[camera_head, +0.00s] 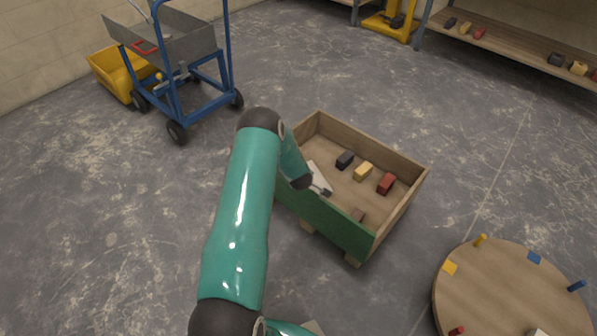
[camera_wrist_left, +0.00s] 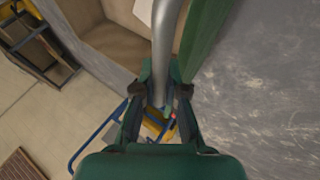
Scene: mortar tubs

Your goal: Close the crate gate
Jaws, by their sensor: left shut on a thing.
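The wooden crate (camera_head: 404,218) stands on the floor in the middle of the head view. Its green gate (camera_head: 335,226) forms the side nearest me and looks upright; whether it sits flush at both ends I cannot tell. My left arm reaches over the gate's left part and hides that end. In the left wrist view my left gripper (camera_wrist_left: 162,92) is shut on a grey metal bar (camera_wrist_left: 165,45), which runs beside the green gate (camera_wrist_left: 207,38). The fingers are not clearly seen in the head view. My right gripper is not in view.
A black block (camera_head: 345,160), a yellow block (camera_head: 363,171) and a red block (camera_head: 386,184) lie in the crate. A round wooden table (camera_head: 500,290) with pegs stands at the lower right. A blue-framed cart (camera_head: 185,95) stands back left. The floor left of the crate is clear.

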